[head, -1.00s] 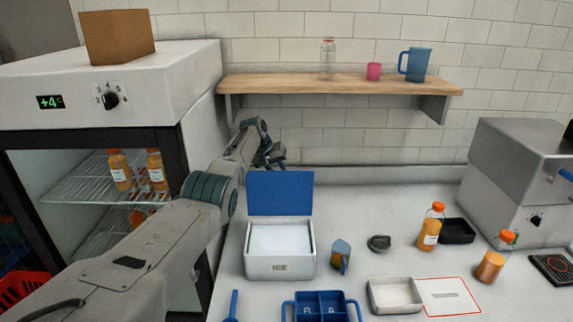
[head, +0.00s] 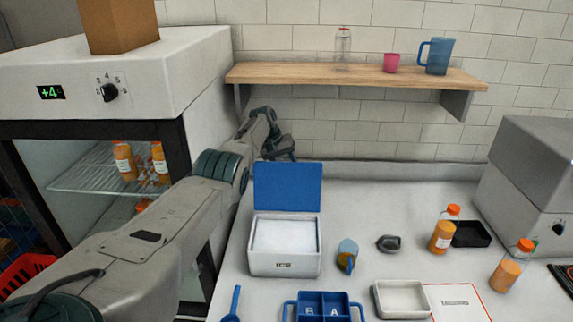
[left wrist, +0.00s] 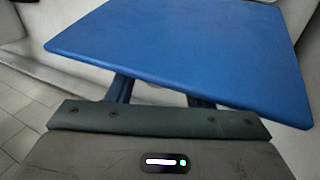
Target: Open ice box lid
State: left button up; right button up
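The ice box (head: 285,263) is a white box on the counter with a pale, icy filling. Its blue lid (head: 287,187) stands open, upright at the box's back edge. My left gripper (head: 283,148) is behind and above the lid's upper edge. In the left wrist view the lid (left wrist: 185,50) fills the upper part, and the two fingers of my left gripper (left wrist: 161,92) are spread apart. Their tips are hidden behind the lid, and contact cannot be told. My right gripper is not in view.
A fridge (head: 100,80) stands at the left, close to my left arm. A wooden shelf (head: 350,76) is on the wall above. A blue caddy (head: 290,312), a small jug (head: 347,257), a white tray (head: 402,302) and orange bottles (head: 441,236) are on the counter.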

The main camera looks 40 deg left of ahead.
pick_arm(q)
jog(key=shift+r, duration=0.15)
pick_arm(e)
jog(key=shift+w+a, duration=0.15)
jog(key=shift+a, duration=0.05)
pick_arm(q)
jog(key=shift+a+r, duration=0.1)
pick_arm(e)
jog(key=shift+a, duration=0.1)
pick_arm(q)
jog(key=shift+r, duration=0.25)
jog(key=b+v, duration=0.2)
jog(key=v, duration=0.8)
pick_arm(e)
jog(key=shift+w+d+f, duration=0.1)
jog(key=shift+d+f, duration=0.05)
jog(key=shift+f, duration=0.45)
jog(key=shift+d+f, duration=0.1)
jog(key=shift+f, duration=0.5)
pick_arm(q)
jog(key=shift+s, duration=0.1)
